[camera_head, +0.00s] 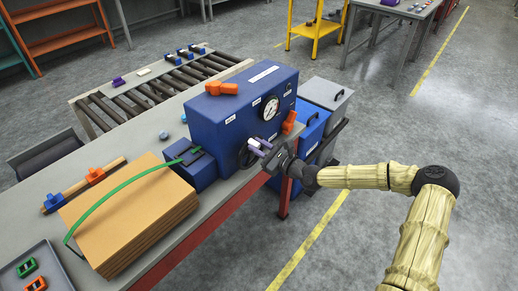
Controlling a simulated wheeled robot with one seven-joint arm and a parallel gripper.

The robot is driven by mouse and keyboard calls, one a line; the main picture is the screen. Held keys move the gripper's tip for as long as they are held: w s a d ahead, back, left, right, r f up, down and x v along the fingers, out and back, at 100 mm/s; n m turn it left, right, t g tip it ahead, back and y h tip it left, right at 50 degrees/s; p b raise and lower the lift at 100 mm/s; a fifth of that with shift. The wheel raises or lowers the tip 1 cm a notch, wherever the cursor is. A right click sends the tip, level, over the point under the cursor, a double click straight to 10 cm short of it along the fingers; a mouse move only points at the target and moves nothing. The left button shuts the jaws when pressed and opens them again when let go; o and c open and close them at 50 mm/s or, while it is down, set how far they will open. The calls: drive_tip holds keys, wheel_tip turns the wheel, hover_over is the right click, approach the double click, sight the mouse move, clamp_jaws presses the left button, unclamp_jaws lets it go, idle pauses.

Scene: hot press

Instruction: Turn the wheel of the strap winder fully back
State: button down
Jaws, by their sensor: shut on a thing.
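The strap winder shows as a small dark wheel (247,157) on the front of a blue machine (235,118) at the edge of the grey bench. My gripper (266,150) is at the wheel, reaching in from the right, and is shut on part of it. A purple and pale piece (259,146) shows at the fingertips; I cannot tell whether it is part of the wheel. The fingers hide much of the wheel. A green strap (118,190) arches from a small blue block (192,165) over a stack of brown boards (130,210).
A round gauge (270,108) and orange handles (221,88) are on the blue machine. Blue and grey bins (325,93) stand behind my forearm. A rail with clamps (95,177) and a grey tray (35,262) lie left. A roller conveyor (165,88) is behind. Floor at right is clear.

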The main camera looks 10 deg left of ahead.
drive_tip(key=shift+w+d+f+m, duration=0.2)
drive_tip(key=shift+w+d+m, duration=0.1)
drive_tip(key=shift+m, duration=0.3)
drive_tip(key=c, duration=1.3)
unclamp_jaws()
drive_tip(key=shift+a, duration=0.1)
drive_tip(key=shift+o, duration=0.2)
drive_tip(key=shift+r, duration=0.1)
